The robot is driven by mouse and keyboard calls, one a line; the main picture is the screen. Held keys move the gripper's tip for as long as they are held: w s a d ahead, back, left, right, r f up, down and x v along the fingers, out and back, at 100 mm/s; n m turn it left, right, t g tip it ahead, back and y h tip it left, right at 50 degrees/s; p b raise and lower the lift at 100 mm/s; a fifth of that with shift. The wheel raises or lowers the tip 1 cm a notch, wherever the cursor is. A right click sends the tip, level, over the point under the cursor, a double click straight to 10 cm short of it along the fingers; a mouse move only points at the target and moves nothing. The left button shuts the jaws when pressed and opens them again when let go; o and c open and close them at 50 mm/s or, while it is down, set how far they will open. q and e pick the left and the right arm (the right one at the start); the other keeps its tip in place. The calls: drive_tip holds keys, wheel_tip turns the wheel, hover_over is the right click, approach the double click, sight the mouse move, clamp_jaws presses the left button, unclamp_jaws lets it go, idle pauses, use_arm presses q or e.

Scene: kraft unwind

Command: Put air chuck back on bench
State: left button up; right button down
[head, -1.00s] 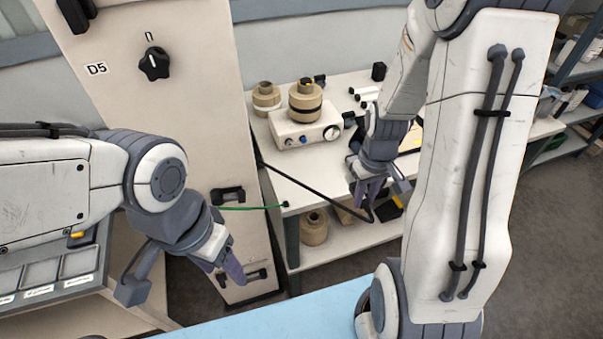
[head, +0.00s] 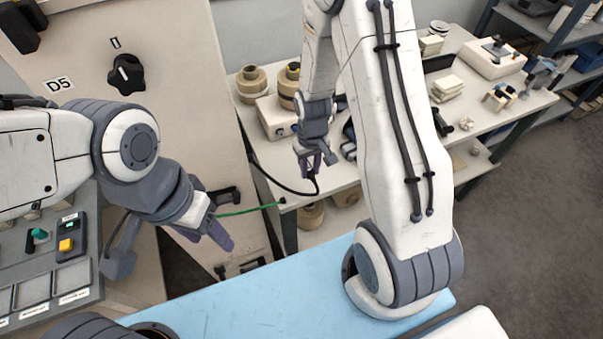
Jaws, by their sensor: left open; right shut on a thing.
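The air chuck (head: 312,174) is a small dark piece at the end of a black hose (head: 292,190). It is mostly hidden by the fingers of my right gripper (head: 318,164), which is shut on it near the front edge of the bench (head: 343,178). The hose hangs in a loop from the fingers back to the bench's left side. I cannot tell whether the chuck touches the bench. My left gripper (head: 212,238) is open and empty, in front of the tall D5 cabinet panel (head: 140,125), away from the bench.
Small parts and white stacks (head: 447,88) lie on the right. A light blue surface (head: 270,295) is nearest me.

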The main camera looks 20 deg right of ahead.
sight(303, 185)
drive_tip(key=shift+w+a+f, duration=0.5)
drive_tip(key=shift+w+a, duration=0.1)
drive_tip(key=shift+a, duration=0.15)
wheel_tip(303, 185, down, 4)
drive_tip(key=shift+r+p, duration=0.25)
drive_tip(key=shift+p, duration=0.55)
drive_tip(key=shift+f, duration=0.35)
drive_tip(key=shift+f, duration=0.1)
drive_tip(key=c, duration=1.1)
unclamp_jaws()
drive_tip(key=shift+f, duration=0.1)
drive_tip(key=o, duration=0.4)
drive_tip(key=shift+o, duration=0.2)
